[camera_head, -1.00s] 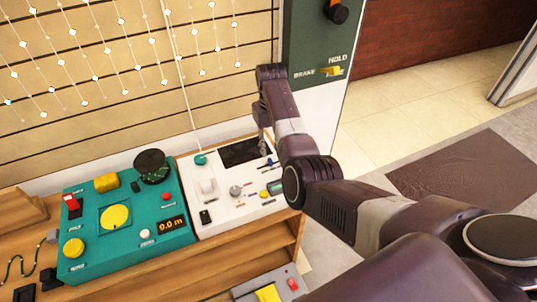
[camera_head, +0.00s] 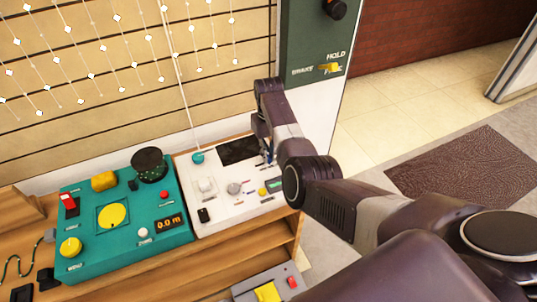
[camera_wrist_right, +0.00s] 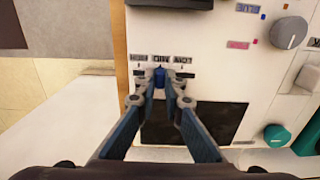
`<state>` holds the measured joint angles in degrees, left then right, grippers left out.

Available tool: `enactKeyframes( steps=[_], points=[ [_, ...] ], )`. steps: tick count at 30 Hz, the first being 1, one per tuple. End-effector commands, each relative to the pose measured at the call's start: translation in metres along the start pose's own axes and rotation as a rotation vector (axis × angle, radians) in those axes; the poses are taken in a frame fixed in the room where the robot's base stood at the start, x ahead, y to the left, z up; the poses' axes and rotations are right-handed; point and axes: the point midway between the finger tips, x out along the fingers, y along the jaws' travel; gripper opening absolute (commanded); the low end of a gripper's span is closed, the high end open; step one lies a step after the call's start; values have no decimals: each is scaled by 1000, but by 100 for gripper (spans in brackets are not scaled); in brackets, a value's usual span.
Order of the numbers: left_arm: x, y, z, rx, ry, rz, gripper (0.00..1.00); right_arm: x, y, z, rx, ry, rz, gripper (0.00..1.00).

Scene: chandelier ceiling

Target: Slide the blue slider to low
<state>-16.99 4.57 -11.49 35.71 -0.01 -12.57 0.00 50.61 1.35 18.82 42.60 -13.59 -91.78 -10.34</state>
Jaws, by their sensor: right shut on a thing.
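The blue slider (camera_wrist_right: 160,77) sits in a short dark slot on the white panel (camera_head: 225,213), beside the black screen (camera_wrist_right: 205,120). It stands near the middle of the slot, under a row of small labels too blurred to read surely. My right gripper (camera_wrist_right: 161,88) is shut on the slider, with a fingertip on each side of it. In the head view, my right gripper (camera_head: 268,158) reaches down at the panel's back right and largely hides the slider. My left gripper is out of view.
A grey knob (camera_wrist_right: 288,33) and a teal knob (camera_wrist_right: 276,135) stand off to one side of the gripper. A teal panel (camera_head: 95,240) with dials and buttons lies left of the white one. A green upright panel (camera_head: 300,40) rises behind my right arm.

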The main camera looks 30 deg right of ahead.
Motion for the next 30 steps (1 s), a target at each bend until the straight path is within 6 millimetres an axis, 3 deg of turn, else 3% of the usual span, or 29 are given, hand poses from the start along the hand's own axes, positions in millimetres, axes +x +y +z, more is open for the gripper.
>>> enactKeyframes(
  steps=[9,18,26,27,30],
  points=[
    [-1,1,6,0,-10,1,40,-1,-1,0,-1,-1,0,0],
    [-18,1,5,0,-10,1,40,-2,-35,0,-2,-2,-2,0],
    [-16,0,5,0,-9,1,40,0,-37,0,-1,-1,-6,0],
    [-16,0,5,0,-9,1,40,0,-38,0,-2,-1,-6,13],
    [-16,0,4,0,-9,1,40,0,-37,0,-2,-1,-5,24]
  ],
)
